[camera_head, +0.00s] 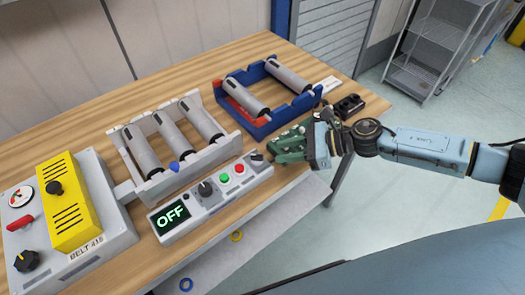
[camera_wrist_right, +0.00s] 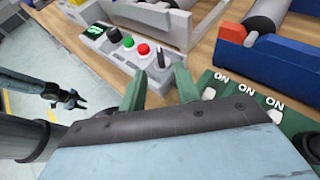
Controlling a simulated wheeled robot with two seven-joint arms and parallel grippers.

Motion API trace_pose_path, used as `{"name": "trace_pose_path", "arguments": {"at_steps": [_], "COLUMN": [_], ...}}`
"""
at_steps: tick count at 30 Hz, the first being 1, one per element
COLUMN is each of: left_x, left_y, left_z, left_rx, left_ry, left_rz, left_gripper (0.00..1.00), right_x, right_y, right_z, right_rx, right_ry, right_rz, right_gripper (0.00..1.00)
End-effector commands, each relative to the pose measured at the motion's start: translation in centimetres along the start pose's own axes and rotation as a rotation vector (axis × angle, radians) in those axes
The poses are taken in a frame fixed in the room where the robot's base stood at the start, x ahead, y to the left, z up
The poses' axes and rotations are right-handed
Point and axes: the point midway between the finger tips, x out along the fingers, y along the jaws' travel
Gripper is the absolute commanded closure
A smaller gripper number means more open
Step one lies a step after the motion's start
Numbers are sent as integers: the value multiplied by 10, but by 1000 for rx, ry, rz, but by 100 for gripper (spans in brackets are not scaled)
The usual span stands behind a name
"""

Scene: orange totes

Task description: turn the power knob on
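A light-grey control box (camera_head: 213,198) lies near the table's front edge. Its display (camera_head: 170,216) reads OFF. A black knob (camera_head: 206,189) sits beside the display, then a green button (camera_head: 225,178), a red button (camera_head: 239,168) and a second dark knob (camera_head: 257,156) at the right end. No label shows which is the power knob. My right gripper (camera_head: 282,152) is just right of the box. In the wrist view its green fingers (camera_wrist_right: 159,88) are apart, with the end knob (camera_wrist_right: 160,61) in line with the gap; contact cannot be told. A dark gripper, seemingly my left, shows small (camera_wrist_right: 70,100).
Behind the box is a grey roller frame (camera_head: 175,190); a blue roller frame (camera_head: 262,130) stands farther right. A grey machine with a yellow cover (camera_head: 85,190) is at left. A green switch panel (camera_wrist_right: 240,110) marked ON lies close by my right gripper. A black part (camera_head: 349,104) is farther back.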

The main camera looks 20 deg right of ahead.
Motion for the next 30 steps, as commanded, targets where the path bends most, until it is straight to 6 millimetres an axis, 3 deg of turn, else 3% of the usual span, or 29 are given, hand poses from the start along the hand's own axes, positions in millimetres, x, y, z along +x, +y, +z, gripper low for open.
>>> {"name": "trace_pose_path", "arguments": {"at_steps": [3, 9, 15, 23, 30], "left_x": [-5, -8, -9, -9, -9], "left_y": [0, 0, 0, 0, 0], "left_z": [0, -1, -1, 0, 0], "left_rx": [0, 0, 0, -1, -1], "left_ry": [0, 0, 0, -1, -1], "left_rz": [0, 0, 0, 0, 0], "left_gripper": [64, 64, 64, 64, 64], "right_x": [26, 55, 67, 68, 67], "right_y": [0, 0, 0, 0, 0], "right_z": [2, 1, 0, 0, 0], "right_rx": [0, 2, 1, 1, 2], "right_ry": [-2, -2, 0, 0, 0], "right_rz": [1, 0, -1, -1, -1], "right_gripper": [68, 68, 68, 68, 100]}}
